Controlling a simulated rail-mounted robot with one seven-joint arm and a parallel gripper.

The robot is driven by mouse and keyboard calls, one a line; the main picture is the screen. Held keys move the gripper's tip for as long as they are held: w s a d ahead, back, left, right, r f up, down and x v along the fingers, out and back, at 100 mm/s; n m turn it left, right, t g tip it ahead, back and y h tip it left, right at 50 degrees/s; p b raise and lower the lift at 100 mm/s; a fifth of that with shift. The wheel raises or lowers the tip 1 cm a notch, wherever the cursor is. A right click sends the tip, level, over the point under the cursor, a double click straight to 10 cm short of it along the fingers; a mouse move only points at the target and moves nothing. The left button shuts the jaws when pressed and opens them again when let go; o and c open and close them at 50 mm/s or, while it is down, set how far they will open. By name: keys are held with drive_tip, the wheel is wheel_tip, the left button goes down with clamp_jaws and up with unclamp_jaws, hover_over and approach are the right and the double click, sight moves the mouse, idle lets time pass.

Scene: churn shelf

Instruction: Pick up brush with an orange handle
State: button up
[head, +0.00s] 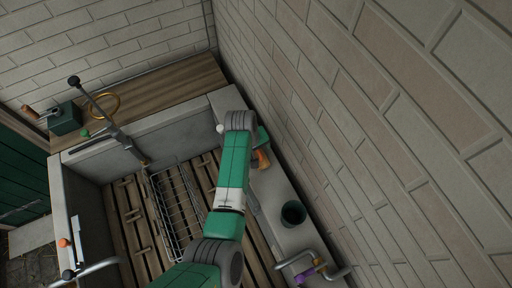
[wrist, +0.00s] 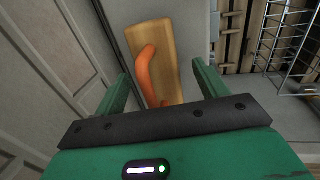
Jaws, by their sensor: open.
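The brush shows in the wrist view as a pale wooden block (wrist: 172,45) with a curved orange handle (wrist: 147,75) along its left side. It lies on a grey ledge (wrist: 197,12) beside the wall. My gripper (wrist: 163,72) is open, with one green finger to each side of the brush in the picture. No contact is visible, and how far the fingertips are above the ledge is hard to judge. The brush's lower end is hidden behind my gripper's body. In the head view only the orange handle (head: 263,158) shows, beside my wrist on the right ledge.
The brick wall (head: 330,130) rises close beside the ledge. A dark green cup (head: 293,213) and metal pipes with a purple knob (head: 304,275) are nearer along it. Left of the ledge is a sunken slatted basin with a wire rack (head: 172,205).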

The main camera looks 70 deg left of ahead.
drive_tip(key=shift+f, duration=0.1)
drive_tip(key=c, duration=1.1)
